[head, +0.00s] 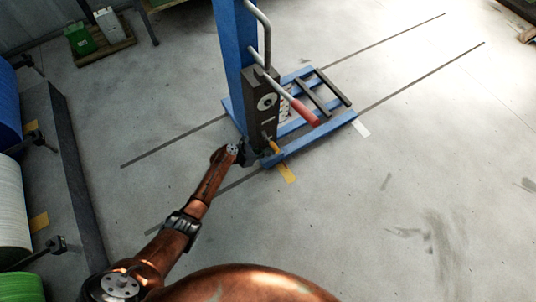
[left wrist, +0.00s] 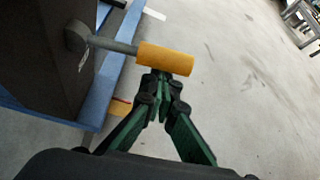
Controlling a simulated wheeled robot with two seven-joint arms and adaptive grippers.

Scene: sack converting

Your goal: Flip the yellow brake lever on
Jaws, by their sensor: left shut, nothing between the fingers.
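The yellow brake lever (left wrist: 166,58) is a yellow grip on a grey rod. In the left wrist view the rod comes out of the side of a dark box at the left. In the head view the lever (head: 274,147) is small, low on the dark box (head: 264,104) of a blue post. My left gripper (left wrist: 163,78) is shut and empty, its fingertips right at the near side of the yellow grip. I cannot tell if they touch it. In the head view the left gripper (head: 256,152) is beside the box's base. My right gripper is not in view.
A longer lever with a red grip (head: 305,112) sticks out above the yellow one. The blue post (head: 234,60) stands on a blue base frame (head: 320,132). Rolls on a rack (head: 75,180) line the left side.

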